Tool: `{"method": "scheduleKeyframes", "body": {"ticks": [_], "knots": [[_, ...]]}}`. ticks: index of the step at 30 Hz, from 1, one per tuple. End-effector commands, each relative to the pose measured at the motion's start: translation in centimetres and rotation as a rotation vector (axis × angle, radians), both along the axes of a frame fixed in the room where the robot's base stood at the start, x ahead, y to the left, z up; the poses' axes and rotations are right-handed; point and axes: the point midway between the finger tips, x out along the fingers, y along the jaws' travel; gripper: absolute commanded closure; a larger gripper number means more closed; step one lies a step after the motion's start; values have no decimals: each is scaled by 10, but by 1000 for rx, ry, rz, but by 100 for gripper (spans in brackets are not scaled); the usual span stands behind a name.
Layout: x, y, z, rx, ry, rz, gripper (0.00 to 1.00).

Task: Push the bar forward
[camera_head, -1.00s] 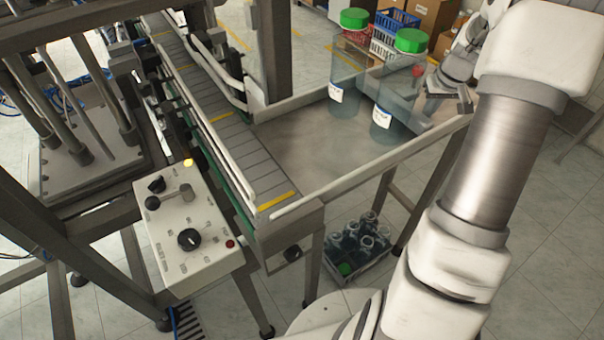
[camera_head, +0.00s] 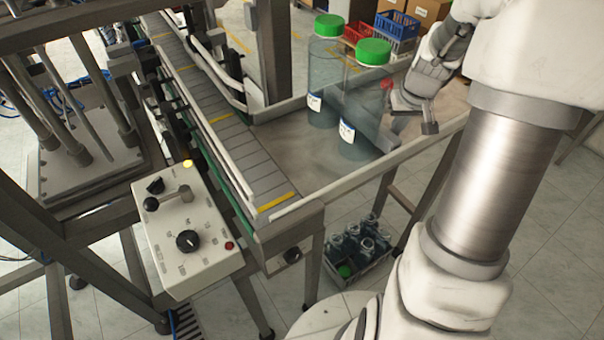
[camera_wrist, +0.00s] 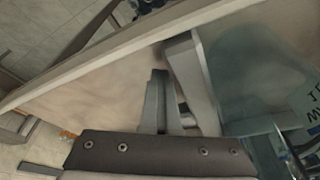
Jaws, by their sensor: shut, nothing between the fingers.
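The grey metal bar (camera_head: 388,141) stands on the side table, along the right side of two clear bottles with green caps. The front bottle (camera_head: 358,118) and rear bottle (camera_head: 325,85) stand upright close together and hide much of the bar. My gripper (camera_head: 398,122) is shut and empty on the bar's right side, low over the table. In the wrist view, my narrow fingers (camera_wrist: 163,105) are beside the grey bar (camera_wrist: 188,72), with bluish bottle plastic beyond it. Whether the fingers touch the bar is hard to tell.
The side table (camera_head: 290,160) has raised rims and joins the slatted conveyor (camera_head: 228,130) on the left. The table surface between bottles and conveyor is clear. A control box (camera_head: 200,240) stands at front left. A crate of small bottles (camera_head: 357,250) is on the floor.

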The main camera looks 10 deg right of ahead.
Motion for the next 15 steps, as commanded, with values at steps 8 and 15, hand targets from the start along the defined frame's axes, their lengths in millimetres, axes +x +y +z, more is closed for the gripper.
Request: {"method": "scheduleKeyframes", "body": {"ticks": [8,15], "knots": [[-11,33,-1,3,5,7,100],[-19,58,-1,3,5,7,100]]}}
